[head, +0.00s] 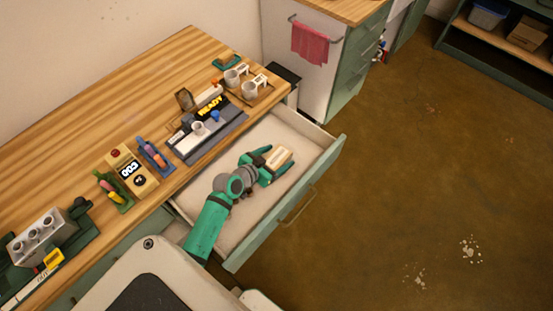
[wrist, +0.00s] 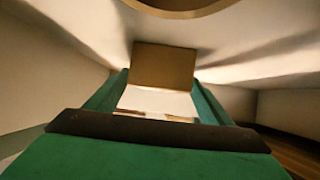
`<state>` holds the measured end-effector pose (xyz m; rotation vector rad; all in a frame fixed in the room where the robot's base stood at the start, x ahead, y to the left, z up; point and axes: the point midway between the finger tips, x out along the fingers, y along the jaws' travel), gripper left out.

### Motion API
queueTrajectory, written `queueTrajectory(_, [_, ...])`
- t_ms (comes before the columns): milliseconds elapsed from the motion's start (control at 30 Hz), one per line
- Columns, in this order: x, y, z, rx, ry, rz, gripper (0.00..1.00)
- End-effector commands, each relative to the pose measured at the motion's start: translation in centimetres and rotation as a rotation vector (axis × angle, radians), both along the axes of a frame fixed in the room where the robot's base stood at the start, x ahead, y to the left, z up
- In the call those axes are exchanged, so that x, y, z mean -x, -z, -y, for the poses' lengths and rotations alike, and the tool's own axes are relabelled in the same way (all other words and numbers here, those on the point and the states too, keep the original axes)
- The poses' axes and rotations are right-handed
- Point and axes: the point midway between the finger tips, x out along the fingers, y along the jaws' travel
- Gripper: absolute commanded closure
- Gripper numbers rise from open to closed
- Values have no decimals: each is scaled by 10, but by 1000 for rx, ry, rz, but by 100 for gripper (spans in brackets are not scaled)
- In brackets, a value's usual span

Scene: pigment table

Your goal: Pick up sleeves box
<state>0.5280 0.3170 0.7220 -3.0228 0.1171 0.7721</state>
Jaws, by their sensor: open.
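A small tan box (head: 279,158), apparently the sleeves box, is in the open drawer (head: 300,127), toward its right part. My gripper (head: 273,163) is inside the drawer with its two green fingers spread on either side of the box. In the wrist view the box (wrist: 164,68) shows its plain brown face between the fingertips of my gripper (wrist: 160,88). Whether the fingers touch its sides cannot be told. The writing on the box is too small to read.
The drawer's front wall (head: 290,205) and side walls surround my gripper. The rest of the drawer floor looks clear.

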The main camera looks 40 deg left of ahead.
Motion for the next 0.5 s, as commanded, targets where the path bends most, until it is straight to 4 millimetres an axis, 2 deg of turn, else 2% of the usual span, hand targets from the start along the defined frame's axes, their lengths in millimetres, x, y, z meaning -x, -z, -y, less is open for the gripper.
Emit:
queueTrajectory(67, [0,0,0,0,0,0,25])
queueTrajectory(267, [0,0,0,0,0,0,73])
queueTrajectory(500, [0,0,0,0,0,0,75])
